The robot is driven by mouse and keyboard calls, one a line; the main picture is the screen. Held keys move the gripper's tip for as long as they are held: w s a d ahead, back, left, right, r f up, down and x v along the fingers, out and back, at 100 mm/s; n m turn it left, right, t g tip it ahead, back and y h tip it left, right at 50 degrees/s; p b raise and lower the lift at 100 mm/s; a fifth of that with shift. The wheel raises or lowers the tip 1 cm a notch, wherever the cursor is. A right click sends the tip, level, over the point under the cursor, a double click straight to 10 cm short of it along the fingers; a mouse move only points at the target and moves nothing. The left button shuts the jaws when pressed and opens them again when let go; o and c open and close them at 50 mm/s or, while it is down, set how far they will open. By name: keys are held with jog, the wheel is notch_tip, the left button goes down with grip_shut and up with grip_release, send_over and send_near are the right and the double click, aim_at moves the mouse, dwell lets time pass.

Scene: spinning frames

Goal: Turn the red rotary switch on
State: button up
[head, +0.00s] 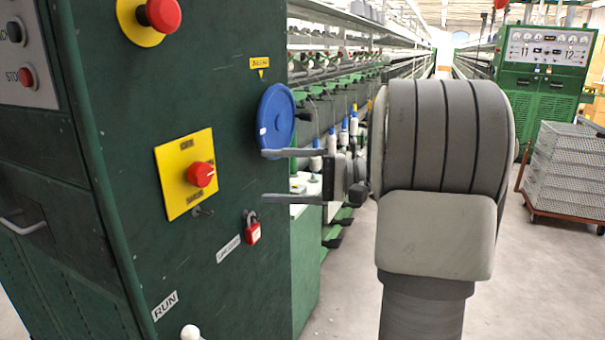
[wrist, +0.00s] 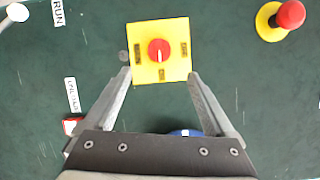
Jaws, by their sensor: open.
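The red rotary switch (head: 201,174) sits on a yellow plate (head: 176,196) on the green cabinet face in the head view. Its knob carries a white pointer line. In the wrist view the red rotary switch (wrist: 159,51) lies ahead of the fingertips, roughly centred between them, on its yellow plate (wrist: 178,75). The plate's small labels are too blurred to read. My gripper (head: 263,175) is open and empty, its two fingers pointing left toward the cabinet, to the right of the switch. In the wrist view my gripper (wrist: 160,76) also shows spread fingers, not touching the knob.
A blue handwheel (head: 275,121) and a red padlock (head: 253,232) are close to my fingers. A red emergency button (head: 163,13) is above the switch. A white-knobbed lever (head: 190,333) is below. Wire crates (head: 568,168) stand far right.

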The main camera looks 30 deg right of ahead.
jog(key=v, duration=0.5)
jog(key=shift+a, duration=0.15)
